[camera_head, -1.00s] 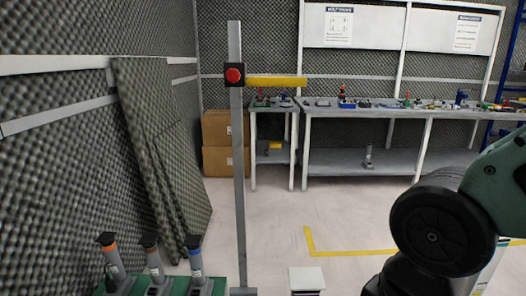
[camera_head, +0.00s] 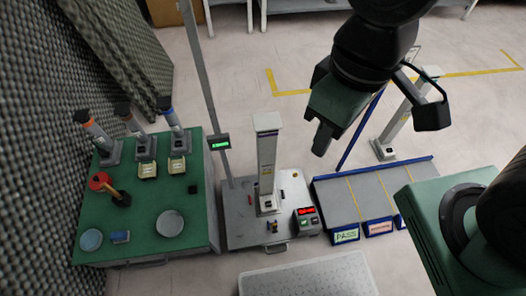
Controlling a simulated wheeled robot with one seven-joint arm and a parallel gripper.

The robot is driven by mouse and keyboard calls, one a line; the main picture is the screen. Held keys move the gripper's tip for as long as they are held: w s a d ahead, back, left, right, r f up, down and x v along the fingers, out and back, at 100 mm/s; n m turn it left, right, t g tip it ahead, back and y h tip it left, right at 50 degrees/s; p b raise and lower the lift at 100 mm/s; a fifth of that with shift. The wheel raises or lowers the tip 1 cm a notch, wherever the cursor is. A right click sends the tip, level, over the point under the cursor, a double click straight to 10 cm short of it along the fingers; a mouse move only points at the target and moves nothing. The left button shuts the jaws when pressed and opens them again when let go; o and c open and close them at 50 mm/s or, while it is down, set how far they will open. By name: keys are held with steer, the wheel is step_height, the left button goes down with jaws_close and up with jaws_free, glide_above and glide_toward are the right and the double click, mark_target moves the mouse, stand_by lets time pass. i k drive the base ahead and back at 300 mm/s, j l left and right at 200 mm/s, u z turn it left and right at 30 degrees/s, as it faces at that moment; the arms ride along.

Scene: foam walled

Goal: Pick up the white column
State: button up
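A white column (camera_head: 267,155) stands upright on a grey platform (camera_head: 240,222) in the middle of the head view. A second whitish column (camera_head: 402,122) stands on the floor side to the right, partly behind my arm, slightly tilted in the picture. My gripper (camera_head: 322,142) hangs from the top, to the right of the first column and apart from it.
A green-topped table (camera_head: 150,205) at left holds several grey tools, a red-headed item and round dishes. A grey tray (camera_head: 375,188) with blue edges lies at right. A grey post (camera_head: 206,90) with a green display rises left of the column. Pale floor lies behind.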

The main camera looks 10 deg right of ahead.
mark_target(265, 195)
steer(key=k+l, duration=0.2)
steer(key=k, duration=0.25)
steer(key=k+l, duration=0.15)
steer(key=k, duration=0.3)
